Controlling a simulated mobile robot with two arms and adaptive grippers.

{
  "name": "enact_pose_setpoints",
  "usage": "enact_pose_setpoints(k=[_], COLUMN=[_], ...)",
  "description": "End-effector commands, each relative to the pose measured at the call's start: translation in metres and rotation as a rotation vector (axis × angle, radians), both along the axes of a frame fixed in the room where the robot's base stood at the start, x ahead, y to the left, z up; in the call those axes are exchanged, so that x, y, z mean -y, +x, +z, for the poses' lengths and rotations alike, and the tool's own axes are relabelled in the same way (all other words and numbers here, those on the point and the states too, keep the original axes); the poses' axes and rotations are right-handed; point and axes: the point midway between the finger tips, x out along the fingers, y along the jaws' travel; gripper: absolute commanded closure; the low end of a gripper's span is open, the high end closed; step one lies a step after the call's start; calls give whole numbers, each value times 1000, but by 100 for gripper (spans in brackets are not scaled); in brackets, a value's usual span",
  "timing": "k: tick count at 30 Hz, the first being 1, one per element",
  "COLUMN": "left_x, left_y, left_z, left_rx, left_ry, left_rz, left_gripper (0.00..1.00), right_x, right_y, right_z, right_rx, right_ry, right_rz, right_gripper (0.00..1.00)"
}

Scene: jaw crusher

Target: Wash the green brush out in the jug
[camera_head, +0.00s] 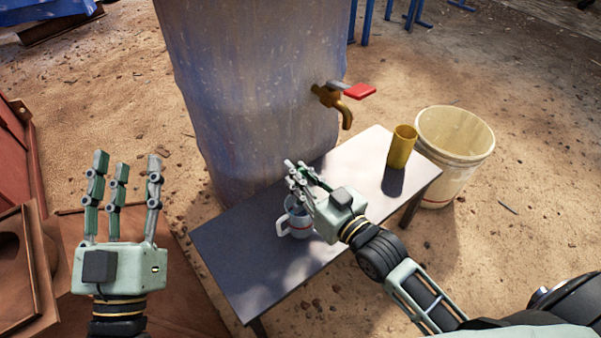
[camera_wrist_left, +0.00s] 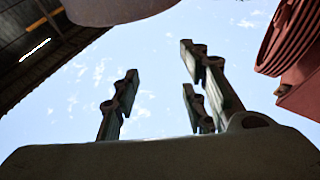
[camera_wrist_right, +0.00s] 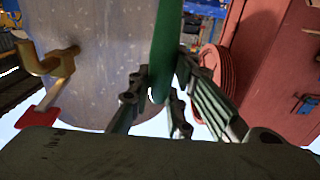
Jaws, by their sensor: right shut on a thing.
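In the right wrist view, my right gripper (camera_wrist_right: 160,90) is shut on the green brush (camera_wrist_right: 166,45), whose smooth green handle runs up between the fingers. The bristle end is hidden, so I cannot tell whether it is inside the jug. My left gripper (camera_head: 126,170) is open and empty, fingers up, left of the bench. Its fingers also show against the sky in the left wrist view (camera_wrist_left: 185,85).
A large blue-grey barrel (camera_head: 245,90) with a brass tap (camera_head: 333,99) and red lever stands behind the bench (camera_head: 240,262). A yellow cup (camera_head: 402,148) stands at the bench's far right end. A cream bucket (camera_head: 460,140) is on the ground beyond it.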

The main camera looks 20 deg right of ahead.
Motion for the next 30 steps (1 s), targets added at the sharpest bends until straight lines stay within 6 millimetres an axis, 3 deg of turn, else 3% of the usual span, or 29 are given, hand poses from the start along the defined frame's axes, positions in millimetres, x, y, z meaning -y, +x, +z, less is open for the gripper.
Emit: enact_pose_setpoints(k=[18, 30], left_x=[-2, -4], left_y=[-31, -48], left_z=[46, 62], left_rx=[271, 385], left_ry=[-78, -112], left_rz=[-15, -22], left_gripper=[60, 60], right_x=[0, 0], right_y=[0, 0], right_z=[-23, -32], right_rx=[0, 0], right_ry=[0, 0], right_rz=[0, 0], right_gripper=[100, 100])
